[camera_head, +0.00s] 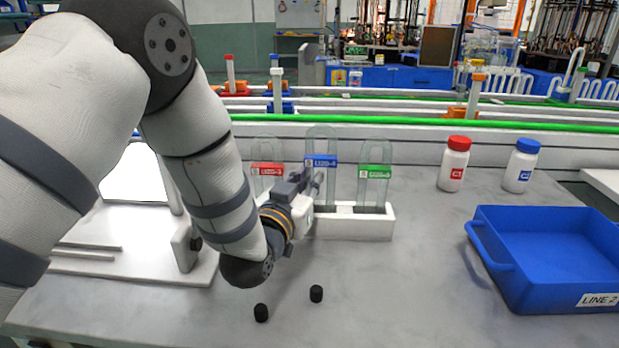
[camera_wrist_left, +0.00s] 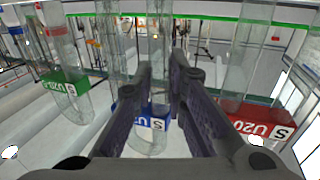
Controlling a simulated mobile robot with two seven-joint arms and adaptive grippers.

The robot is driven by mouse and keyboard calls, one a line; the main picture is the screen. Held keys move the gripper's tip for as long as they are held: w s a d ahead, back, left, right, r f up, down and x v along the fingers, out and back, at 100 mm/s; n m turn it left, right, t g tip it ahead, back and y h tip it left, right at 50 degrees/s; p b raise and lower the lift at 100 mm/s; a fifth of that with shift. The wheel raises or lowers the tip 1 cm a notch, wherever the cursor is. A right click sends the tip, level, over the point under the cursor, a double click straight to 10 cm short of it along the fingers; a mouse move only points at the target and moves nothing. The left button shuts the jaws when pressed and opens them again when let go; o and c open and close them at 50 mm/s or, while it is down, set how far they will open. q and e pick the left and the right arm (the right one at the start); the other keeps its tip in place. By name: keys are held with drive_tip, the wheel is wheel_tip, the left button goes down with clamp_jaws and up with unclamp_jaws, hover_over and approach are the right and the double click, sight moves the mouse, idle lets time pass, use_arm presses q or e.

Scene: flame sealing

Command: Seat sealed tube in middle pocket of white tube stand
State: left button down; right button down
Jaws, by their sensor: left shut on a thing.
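The clear tube with a blue label (camera_head: 321,161) is upright between two other tubes, over the middle of the white tube stand (camera_head: 358,228). Its label and top sit a little higher than those of its neighbours. My left gripper (camera_head: 316,182) is shut on this tube. In the left wrist view, the blue-labelled tube (camera_wrist_left: 152,143) shows between the gripper's fingers (camera_wrist_left: 162,80). The tube's lower end is hidden behind my gripper in the head view, so I cannot tell how deep it sits. My right gripper is not in view.
A red-labelled tube (camera_head: 267,169) and a green-labelled tube (camera_head: 374,172) stand on either side. Two black caps (camera_head: 316,293) lie in front. A red-capped bottle (camera_head: 454,165), a blue-capped bottle (camera_head: 521,167) and a blue tray (camera_head: 487,250) are at the right. The table between stand and tray is clear.

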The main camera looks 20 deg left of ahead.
use_arm(q)
drive_tip(key=shift+f, duration=0.95)
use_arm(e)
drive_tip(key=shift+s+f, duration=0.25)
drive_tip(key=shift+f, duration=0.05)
use_arm(q)
drive_tip(key=c, duration=1.5)
unclamp_jaws()
drive_tip(key=shift+c, duration=0.2)
drive_tip(key=shift+d, duration=0.35)
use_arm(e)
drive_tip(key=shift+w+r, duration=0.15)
